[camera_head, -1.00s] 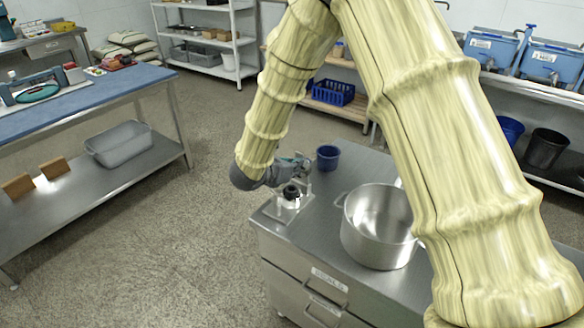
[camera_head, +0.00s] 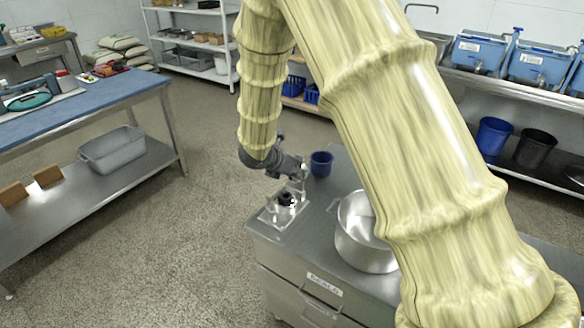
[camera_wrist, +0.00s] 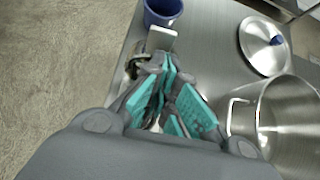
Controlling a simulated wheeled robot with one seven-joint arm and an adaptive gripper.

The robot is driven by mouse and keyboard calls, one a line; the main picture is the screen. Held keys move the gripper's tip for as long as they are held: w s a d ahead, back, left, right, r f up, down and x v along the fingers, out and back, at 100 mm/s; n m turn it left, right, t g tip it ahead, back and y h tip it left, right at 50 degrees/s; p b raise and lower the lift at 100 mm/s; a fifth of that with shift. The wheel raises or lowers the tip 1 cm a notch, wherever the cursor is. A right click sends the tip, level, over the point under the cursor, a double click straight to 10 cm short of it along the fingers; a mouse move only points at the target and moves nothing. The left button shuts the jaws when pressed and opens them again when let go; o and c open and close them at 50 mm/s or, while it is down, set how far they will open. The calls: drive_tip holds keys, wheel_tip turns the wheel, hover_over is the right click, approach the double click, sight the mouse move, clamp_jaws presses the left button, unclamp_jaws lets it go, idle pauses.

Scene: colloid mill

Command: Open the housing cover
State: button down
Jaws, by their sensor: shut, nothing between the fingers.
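The colloid mill is a small metal unit with a clear base plate and a black round part (camera_head: 286,199), at the near left corner of the steel cabinet top. A small upright metal piece stands at its back; I cannot tell surely whether it is the housing cover. My gripper (camera_head: 302,171) is just behind and above the mill in the head view. In the wrist view its teal-padded fingers (camera_wrist: 168,78) are shut and empty, close to a pale flat block (camera_wrist: 162,38). The fingers hide most of the mill there, and contact cannot be told.
A blue cup (camera_head: 321,164) stands behind my gripper on the cabinet top (camera_head: 308,228). A large steel pot (camera_head: 362,240) stands to the right, and a round lid (camera_wrist: 264,46) lies beyond it. A blue-topped bench (camera_head: 90,100) is at the left, with open floor between.

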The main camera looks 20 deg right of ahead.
drive_tip(key=v, duration=1.2)
drive_tip(key=s+a+f+m+g+y, duration=0.35)
drive_tip(key=s+f+m, duration=0.25)
drive_tip(key=s+f, duration=0.75)
drive_tip(key=s+a+f+m+g+y, duration=0.25)
drive_tip(key=s+f+m+y, duration=0.2)
drive_tip(key=s+f, duration=0.85)
drive_tip(key=s+d+f+m, duration=0.2)
drive_tip(key=s+f+m, duration=0.5)
drive_tip(key=s, duration=0.1)
drive_tip(key=s+d+f+m+p, duration=0.1)
drive_tip(key=s+d+f+m, duration=0.2)
drive_tip(key=s+f+m, duration=0.3)
drive_tip(key=shift+s+f+m+t, duration=0.4)
drive_tip(key=shift+s+m, duration=0.35)
drive_tip(key=shift+s, duration=0.3)
